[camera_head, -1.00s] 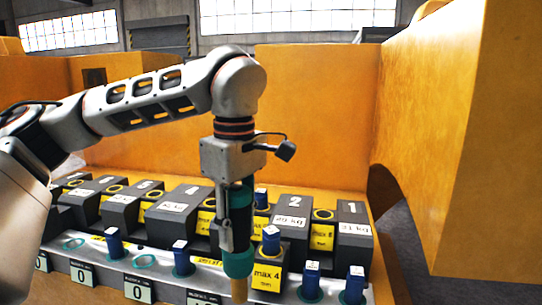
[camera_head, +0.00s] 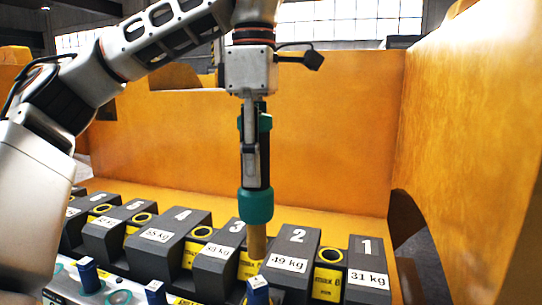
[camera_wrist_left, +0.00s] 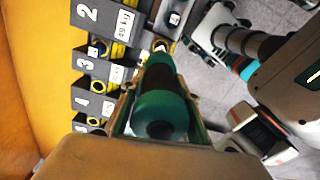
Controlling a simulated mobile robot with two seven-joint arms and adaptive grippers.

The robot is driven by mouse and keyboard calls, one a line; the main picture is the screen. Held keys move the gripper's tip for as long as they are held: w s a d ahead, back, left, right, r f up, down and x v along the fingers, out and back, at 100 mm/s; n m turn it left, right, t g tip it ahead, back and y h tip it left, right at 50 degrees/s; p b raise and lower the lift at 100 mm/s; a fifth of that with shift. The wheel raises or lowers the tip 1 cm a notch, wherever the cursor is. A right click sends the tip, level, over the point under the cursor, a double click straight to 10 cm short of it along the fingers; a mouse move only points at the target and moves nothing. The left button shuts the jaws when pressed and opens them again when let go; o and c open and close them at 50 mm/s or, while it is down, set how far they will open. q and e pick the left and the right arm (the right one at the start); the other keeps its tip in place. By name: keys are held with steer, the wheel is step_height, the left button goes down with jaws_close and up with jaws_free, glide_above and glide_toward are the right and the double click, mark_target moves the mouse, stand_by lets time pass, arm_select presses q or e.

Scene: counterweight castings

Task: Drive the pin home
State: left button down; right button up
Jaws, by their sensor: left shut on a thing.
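My left gripper (camera_head: 257,150) is shut on an upright teal-and-black tool (camera_head: 257,206) with a tan tip (camera_head: 257,242) pointing down. In the left wrist view, the tool (camera_wrist_left: 158,110) runs away from the camera between my fingers. In the head view, a blue pin (camera_head: 258,290) with a white label on top shows just below the tip; I cannot tell whether they touch. More blue pins (camera_head: 88,275) (camera_head: 155,292) stand to the left. In the left wrist view, a blue pin (camera_wrist_left: 96,50) sits between weights 2 and 3. My right gripper (camera_wrist_left: 215,32) seems to show there, its jaws unclear.
Numbered dark castings (camera_head: 290,262) stand in a row, with yellow-ringed holes (camera_head: 330,256) between them. An orange wall (camera_head: 330,140) rises behind and another (camera_head: 450,130) stands at the right.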

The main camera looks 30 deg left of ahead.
mark_target(255, 200)
arm_select(q)
steer(key=shift+w, duration=0.1)
steer(key=shift+s+r, duration=0.15)
steer(key=shift+s, duration=0.2)
steer(key=shift+w, duration=0.1)
arm_select(e)
steer(key=shift+s+a+f, duration=0.2)
steer(key=shift+s+f, duration=0.05)
steer(key=shift+s, duration=0.25)
arm_select(q)
step_height(255, 200, down, 4)
steer(key=shift+f+b, duration=0.15)
steer(key=shift+b, duration=0.45)
steer(key=shift+f, duration=0.65)
arm_select(e)
steer(key=shift+w+a+r, duration=0.35)
steer(key=shift+w+r, duration=0.2)
steer(key=shift+w, duration=0.2)
steer(key=shift+s+f, duration=0.15)
steer(key=shift+f, duration=0.05)
arm_select(q)
steer(key=shift+p, duration=0.6)
arm_select(e)
steer(key=shift+s+r, duration=0.1)
steer(key=shift+r, duration=0.35)
arm_select(q)
steer(key=shift+f, duration=0.5)
